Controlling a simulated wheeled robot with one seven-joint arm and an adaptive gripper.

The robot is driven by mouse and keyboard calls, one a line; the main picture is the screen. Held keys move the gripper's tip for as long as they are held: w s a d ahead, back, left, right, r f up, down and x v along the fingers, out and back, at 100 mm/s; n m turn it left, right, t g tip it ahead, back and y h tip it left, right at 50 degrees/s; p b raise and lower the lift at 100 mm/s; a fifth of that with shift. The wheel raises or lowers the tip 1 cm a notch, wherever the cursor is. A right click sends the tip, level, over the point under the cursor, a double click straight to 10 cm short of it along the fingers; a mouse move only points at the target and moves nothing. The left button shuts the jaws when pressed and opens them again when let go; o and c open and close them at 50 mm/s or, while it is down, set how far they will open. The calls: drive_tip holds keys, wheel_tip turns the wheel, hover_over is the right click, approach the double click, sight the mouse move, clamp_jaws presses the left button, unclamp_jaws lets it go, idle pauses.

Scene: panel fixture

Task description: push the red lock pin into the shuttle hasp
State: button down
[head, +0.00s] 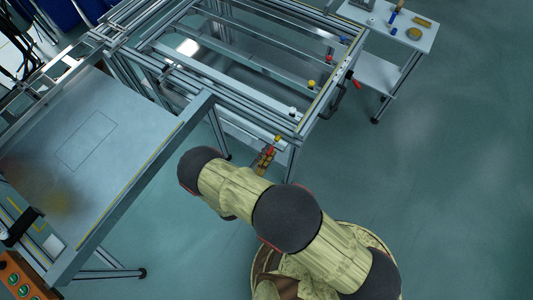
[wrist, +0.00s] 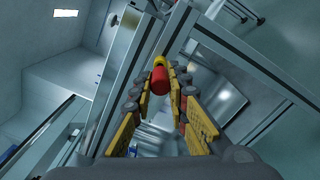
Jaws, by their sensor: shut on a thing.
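My gripper (head: 265,160) reaches the near corner of the metal frame in the head view. In the wrist view its yellow-padded fingers (wrist: 159,84) are closed on the sides of a red cylinder, the lock pin (wrist: 159,80). A yellow round piece (wrist: 159,62) sits just beyond the pin, in line with it. I cannot tell whether pin and yellow piece touch. A yellow knob (head: 278,138) shows just past my gripper in the head view. The shuttle hasp cannot be made out clearly in either view.
The metal frame (head: 215,110) has rails and several coloured knobs, including a red one (head: 331,57), along its right side. A red handle (head: 357,84) sticks out there. A grey panel table (head: 110,120) stands left; a small white table (head: 415,38) stands back right. The floor at right is clear.

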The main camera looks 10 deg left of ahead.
sight(272, 146)
drive_tip(key=shift+x, duration=1.5)
drive_tip(key=c, duration=1.7)
unclamp_jaws()
drive_tip(key=shift+o, duration=0.2)
drive_tip(key=v, duration=1.2)
